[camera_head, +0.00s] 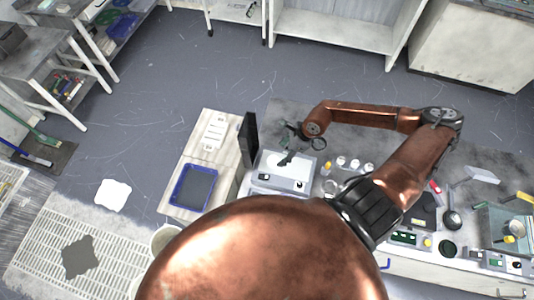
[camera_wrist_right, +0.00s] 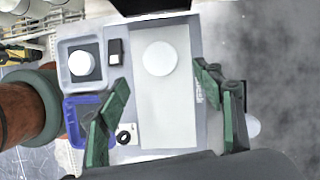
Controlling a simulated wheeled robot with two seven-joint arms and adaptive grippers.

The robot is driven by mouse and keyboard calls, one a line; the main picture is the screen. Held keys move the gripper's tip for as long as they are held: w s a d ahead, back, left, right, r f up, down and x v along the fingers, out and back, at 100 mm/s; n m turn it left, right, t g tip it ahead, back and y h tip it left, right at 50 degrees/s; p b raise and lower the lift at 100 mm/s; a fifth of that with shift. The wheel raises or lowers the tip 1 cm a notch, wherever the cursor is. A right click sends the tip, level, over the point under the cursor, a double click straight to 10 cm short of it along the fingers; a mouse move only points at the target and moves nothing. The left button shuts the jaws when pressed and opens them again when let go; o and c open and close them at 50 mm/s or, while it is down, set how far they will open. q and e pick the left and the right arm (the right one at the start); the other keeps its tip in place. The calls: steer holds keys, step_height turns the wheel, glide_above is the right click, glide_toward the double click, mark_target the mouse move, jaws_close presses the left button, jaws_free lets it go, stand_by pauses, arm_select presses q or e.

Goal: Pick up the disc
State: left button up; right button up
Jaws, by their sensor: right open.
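In the right wrist view, a white round disc (camera_wrist_right: 159,58) lies flat on a pale rectangular plate (camera_wrist_right: 165,110). A second white round piece (camera_wrist_right: 82,63) sits in a grey square tray (camera_wrist_right: 63,50) to its left. My right gripper (camera_wrist_right: 160,78) is open, its green fingers spread to either side of the pale plate with nothing between them. In the head view, the right gripper (camera_head: 290,143) hangs over the pale-topped machine (camera_head: 270,160). My left gripper is not in view.
A blue-rimmed tray (camera_head: 193,187) lies on the bench left of the machine, beside an upright dark panel (camera_head: 249,140). Several small white-capped bottles (camera_head: 355,163) stand to the right. A glass-sided box (camera_head: 505,228) is at the far right. Open floor lies beyond the bench.

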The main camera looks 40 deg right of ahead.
mark_target(274, 161)
steer(key=shift+w+f, duration=0.1)
steer(key=shift+f, duration=0.15)
steer(key=shift+x, duration=1.25)
steer(key=x, duration=0.3)
steer(key=shift+w+a+f+p, duration=0.15)
steer(key=shift+a+p, duration=0.1)
steer(key=shift+p, duration=0.15)
steer(key=shift+f, duration=0.35)
steer(key=shift+a+f, duration=0.1)
steer(key=shift+f, duration=0.15)
steer(key=c, duration=0.7)
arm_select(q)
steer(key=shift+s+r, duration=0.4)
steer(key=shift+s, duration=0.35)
arm_select(e)
steer(key=c, duration=0.6)
steer(key=shift+r, duration=0.1)
